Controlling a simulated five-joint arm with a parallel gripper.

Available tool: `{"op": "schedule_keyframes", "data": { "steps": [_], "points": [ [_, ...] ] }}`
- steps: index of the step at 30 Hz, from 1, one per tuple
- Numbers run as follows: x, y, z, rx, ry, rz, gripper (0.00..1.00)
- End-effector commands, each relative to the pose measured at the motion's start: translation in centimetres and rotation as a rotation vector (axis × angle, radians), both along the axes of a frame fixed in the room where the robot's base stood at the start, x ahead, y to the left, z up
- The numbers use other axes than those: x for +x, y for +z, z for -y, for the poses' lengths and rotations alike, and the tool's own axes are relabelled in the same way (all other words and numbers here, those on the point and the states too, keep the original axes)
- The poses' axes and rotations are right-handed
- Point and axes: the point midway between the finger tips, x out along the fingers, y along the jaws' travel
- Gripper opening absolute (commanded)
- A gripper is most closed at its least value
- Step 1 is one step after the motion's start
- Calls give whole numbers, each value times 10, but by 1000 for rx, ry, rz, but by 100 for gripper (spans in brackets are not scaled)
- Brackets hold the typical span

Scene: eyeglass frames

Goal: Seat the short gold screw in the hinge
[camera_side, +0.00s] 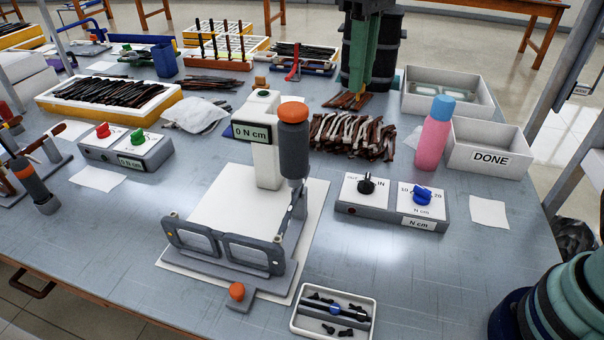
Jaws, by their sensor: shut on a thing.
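A grey eyeglass front (225,250) lies in the holder on a white base plate. A grey temple (291,222) rises from its right end, where the hinge is too small to make out. A grey driver with an orange cap (293,140) stands upright above that end, beside the white post. A small tray (333,314) at the front holds several dark screws and a blue-marked piece; no gold screw can be made out. My green gripper (362,92) points down at the back, its tips at brown temple pieces (345,101). What lies between the jaws is unclear.
A two-knob control box (392,205), a pink bottle (436,125) and a DONE bin (487,148) stand to the right. A pile of temples (352,137) lies behind the driver. Another knob box (125,149) is at left. The table's front right is mostly clear.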

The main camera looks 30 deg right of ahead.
Motion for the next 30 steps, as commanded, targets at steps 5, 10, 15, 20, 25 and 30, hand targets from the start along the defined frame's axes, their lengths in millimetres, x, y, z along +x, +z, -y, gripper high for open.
{"op": "schedule_keyframes", "data": {
  "steps": [5, 10, 15, 20, 25, 30],
  "points": [
    [-4, -3, -70, 0, 170, -1, 0],
    [-12, -5, -111, 0, 267, -1, 0],
    [-21, -8, -142, 0, 343, 0, 0],
    [-27, -19, -156, -2, 377, -3, 0],
    [-27, -48, -155, -3, 375, -5, 0],
    [-27, -83, -155, -3, 374, -4, 0]
  ]
}}
